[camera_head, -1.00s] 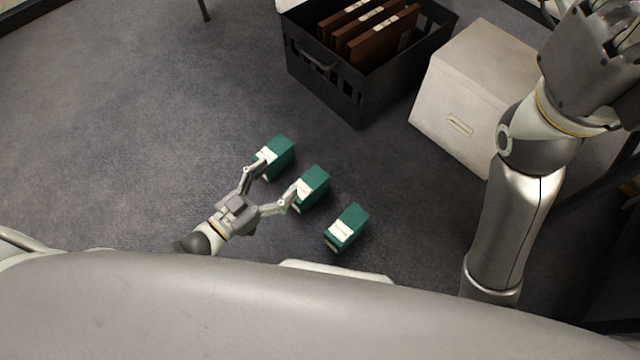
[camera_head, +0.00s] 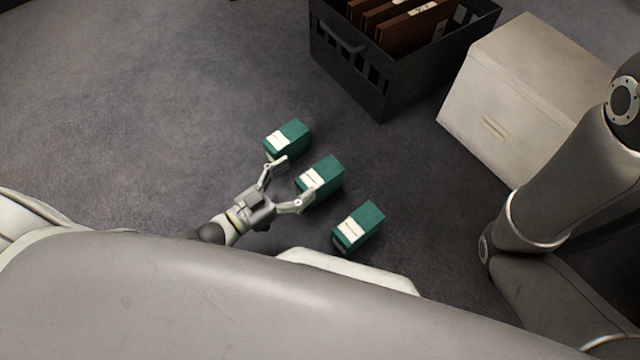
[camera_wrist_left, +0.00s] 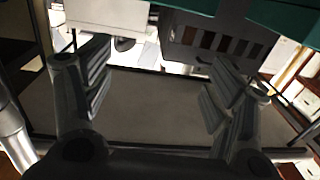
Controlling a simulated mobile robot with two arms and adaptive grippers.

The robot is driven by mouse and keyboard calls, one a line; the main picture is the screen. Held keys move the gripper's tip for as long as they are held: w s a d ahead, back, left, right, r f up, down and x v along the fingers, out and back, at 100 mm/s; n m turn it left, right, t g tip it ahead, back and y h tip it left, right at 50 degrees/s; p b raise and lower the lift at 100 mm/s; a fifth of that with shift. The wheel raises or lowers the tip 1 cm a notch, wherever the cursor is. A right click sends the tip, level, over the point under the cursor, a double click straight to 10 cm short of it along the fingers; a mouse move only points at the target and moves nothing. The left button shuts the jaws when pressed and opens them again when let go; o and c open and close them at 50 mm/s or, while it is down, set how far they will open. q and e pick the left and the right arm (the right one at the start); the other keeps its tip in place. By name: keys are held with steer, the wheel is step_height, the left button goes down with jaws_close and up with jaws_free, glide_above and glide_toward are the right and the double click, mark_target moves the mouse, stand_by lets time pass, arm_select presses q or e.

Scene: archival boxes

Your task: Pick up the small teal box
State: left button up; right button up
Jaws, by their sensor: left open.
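Three teal boxes with white labels stand in a slanted row on the carpet in the head view: a far one (camera_head: 293,133), a middle one (camera_head: 328,174) and a near one (camera_head: 365,221). They look alike in size, so I cannot tell which is the small one. My left gripper (camera_head: 296,178) is open, its fingers spread toward the far and middle boxes. One fingertip is by the far box's lower edge, the other overlaps the middle box's label; contact is unclear. In the left wrist view, the spread fingers (camera_wrist_left: 160,90) have nothing between them, and teal surfaces (camera_wrist_left: 285,18) cross the top.
A black slotted crate (camera_head: 350,65) holding brown folders stands at the top. A large off-white box (camera_head: 500,125) stands right of it. My right arm crosses the right side, its gripper out of frame. Carpet (camera_head: 140,110) is clear at left.

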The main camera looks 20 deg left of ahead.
arm_select(q)
steer(key=b, duration=0.4)
glide_toward(320, 174)
steer(key=shift+w+d+f, duration=0.25)
steer(key=shift+w+d, duration=0.1)
steer(key=shift+w, duration=0.2)
steer(key=shift+w+d+f, duration=0.25)
steer(key=shift+w+d, duration=0.05)
steer(key=shift+w, duration=0.2)
steer(key=shift+w+d+r+b, duration=0.35)
steer(key=shift+w+d, duration=0.15)
steer(key=shift+w, duration=0.15)
steer(key=b+x, duration=0.3)
steer(key=x, duration=0.1)
steer(key=shift+w+d+f, duration=0.15)
steer(key=shift+w+d, duration=0.05)
steer(key=shift+w, duration=0.1)
steer(key=shift+w+d, duration=0.3)
steer(key=shift+w, duration=0.2)
steer(key=shift+r, duration=0.2)
steer(key=shift+c, duration=0.2)
steer(key=c, duration=1)
steer(key=shift+r, duration=0.15)
